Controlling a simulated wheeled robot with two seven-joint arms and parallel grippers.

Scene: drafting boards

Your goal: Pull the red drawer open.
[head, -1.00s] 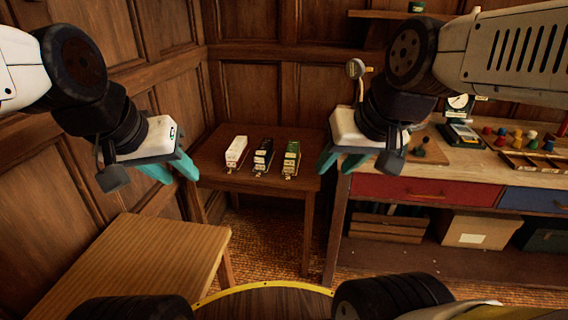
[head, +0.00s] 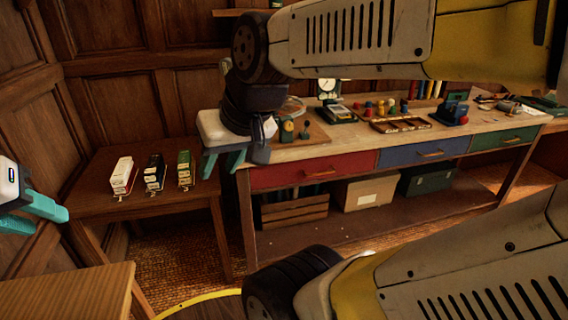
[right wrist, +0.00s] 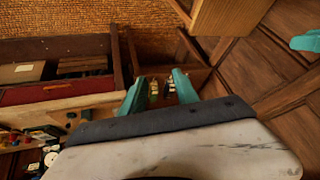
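The red drawer (head: 285,175) is the leftmost of the coloured drawers under the workbench top in the head view. Its front looks flush, and its brass handle (head: 320,173) is clear. The drawer front (right wrist: 40,92) also shows at the left of the right wrist view. My right gripper (head: 222,164) is open and empty, left of the drawer and apart from it. Its two teal fingers are spread in the right wrist view (right wrist: 160,92). My left gripper (head: 38,212) is at the left edge of the head view, its fingers apart and empty, far from the drawer.
The workbench also has a blue drawer (head: 410,152) and a green drawer (head: 503,138). A crate (head: 294,211) and boxes sit on its lower shelf. A lighter wooden table (head: 70,290) is at the lower left.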

